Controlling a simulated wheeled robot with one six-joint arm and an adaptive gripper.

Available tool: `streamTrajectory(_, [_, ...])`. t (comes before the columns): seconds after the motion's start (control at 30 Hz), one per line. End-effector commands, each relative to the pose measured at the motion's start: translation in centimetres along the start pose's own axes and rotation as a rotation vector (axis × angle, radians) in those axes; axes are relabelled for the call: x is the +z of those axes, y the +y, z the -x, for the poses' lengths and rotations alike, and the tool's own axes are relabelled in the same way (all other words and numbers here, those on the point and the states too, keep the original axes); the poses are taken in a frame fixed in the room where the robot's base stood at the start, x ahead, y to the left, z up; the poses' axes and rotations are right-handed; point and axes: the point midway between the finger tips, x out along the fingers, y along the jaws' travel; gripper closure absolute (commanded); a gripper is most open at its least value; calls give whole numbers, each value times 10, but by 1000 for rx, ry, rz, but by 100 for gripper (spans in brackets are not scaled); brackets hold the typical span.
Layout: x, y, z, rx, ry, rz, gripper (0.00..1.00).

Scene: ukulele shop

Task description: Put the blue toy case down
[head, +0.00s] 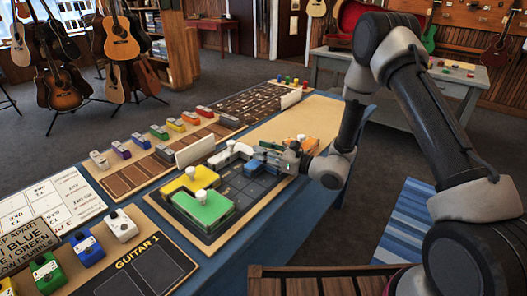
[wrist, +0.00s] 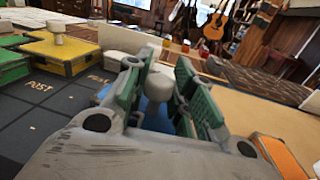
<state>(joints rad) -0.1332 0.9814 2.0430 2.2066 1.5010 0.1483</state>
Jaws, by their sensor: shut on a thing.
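The blue toy case (head: 254,168) is at the right part of the dark gridded board (head: 232,187), partly hidden by my gripper (head: 285,160). In the wrist view my gripper (wrist: 160,88) is shut on the case's cream knob. Blue of the case (wrist: 155,122) shows below the knob, between the green-padded fingers. I cannot tell whether the case touches the board. A yellow case (head: 190,182) and a green case (head: 204,207) stand on the board's left side. A white case (head: 229,155) is behind. An orange case (head: 309,144) is to the right, near my gripper.
Several pedals (head: 160,132) line the table's far side. A white upright card (head: 195,150) stands behind the board. Dark grid squares (wrist: 62,95) are bare between the yellow case and my gripper.

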Motion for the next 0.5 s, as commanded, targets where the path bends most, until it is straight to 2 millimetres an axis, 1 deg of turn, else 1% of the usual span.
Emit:
streamTrajectory(0.03, [-1, 0, 0, 0, 0, 0, 72])
streamTrajectory(0.13, [0, 0, 0, 0, 0, 0, 54])
streamTrajectory(0.4, [0, 0, 0, 0, 0, 0, 54])
streamTrajectory(0.5, [3, 0, 0, 0, 0, 0, 54])
